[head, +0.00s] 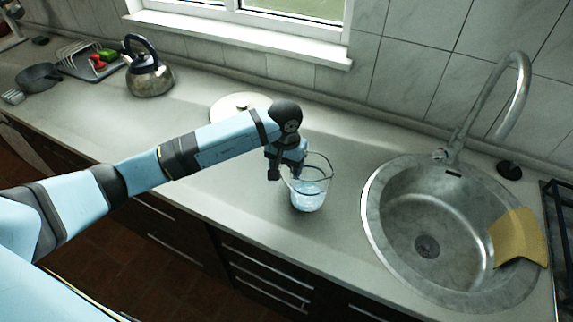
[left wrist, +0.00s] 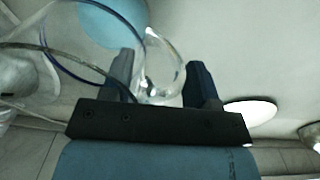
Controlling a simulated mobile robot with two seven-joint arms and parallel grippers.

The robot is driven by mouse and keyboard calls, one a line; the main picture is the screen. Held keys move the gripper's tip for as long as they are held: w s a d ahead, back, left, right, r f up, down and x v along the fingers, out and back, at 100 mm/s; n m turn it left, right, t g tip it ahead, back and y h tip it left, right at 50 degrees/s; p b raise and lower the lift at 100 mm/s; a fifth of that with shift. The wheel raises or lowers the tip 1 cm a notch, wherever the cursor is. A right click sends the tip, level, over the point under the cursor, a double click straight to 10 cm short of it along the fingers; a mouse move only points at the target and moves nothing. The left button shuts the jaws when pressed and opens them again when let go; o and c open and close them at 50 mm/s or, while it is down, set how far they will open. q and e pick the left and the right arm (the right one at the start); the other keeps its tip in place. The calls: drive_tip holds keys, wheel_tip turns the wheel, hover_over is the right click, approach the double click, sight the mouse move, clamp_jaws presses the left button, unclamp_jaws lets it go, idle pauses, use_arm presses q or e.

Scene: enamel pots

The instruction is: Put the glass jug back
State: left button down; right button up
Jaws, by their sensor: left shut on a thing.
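The glass jug (head: 308,193) stands upright on the counter, left of the sink, with clear bluish contents low in it. My left gripper (head: 287,176) is at the jug's left side, shut on it near the handle. In the left wrist view the jug (left wrist: 160,75) shows partly between the two dark fingers of the gripper (left wrist: 160,85), with its rim curving to the left. The exact contact of the fingers is hard to make out. My right gripper is not in view.
A round white lid or plate (head: 236,107) lies behind my left arm. A steel sink (head: 385,235) with a tap (head: 513,95) and a yellow cloth (head: 518,238) is at the right. A kettle (head: 149,78) and a dish rack (head: 80,62) stand at the left. Counter in front of the jug is clear.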

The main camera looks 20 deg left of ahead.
use_arm(q)
drive_tip(key=shift+f, duration=0.1)
drive_tip(key=shift+c, duration=1.9)
unclamp_jaws()
wheel_tip(320, 180, up, 12)
drive_tip(key=shift+a+f+b, duration=0.1)
drive_tip(key=shift+f+b, duration=0.15)
drive_tip(key=shift+b, duration=0.85)
drive_tip(key=shift+r, duration=0.4)
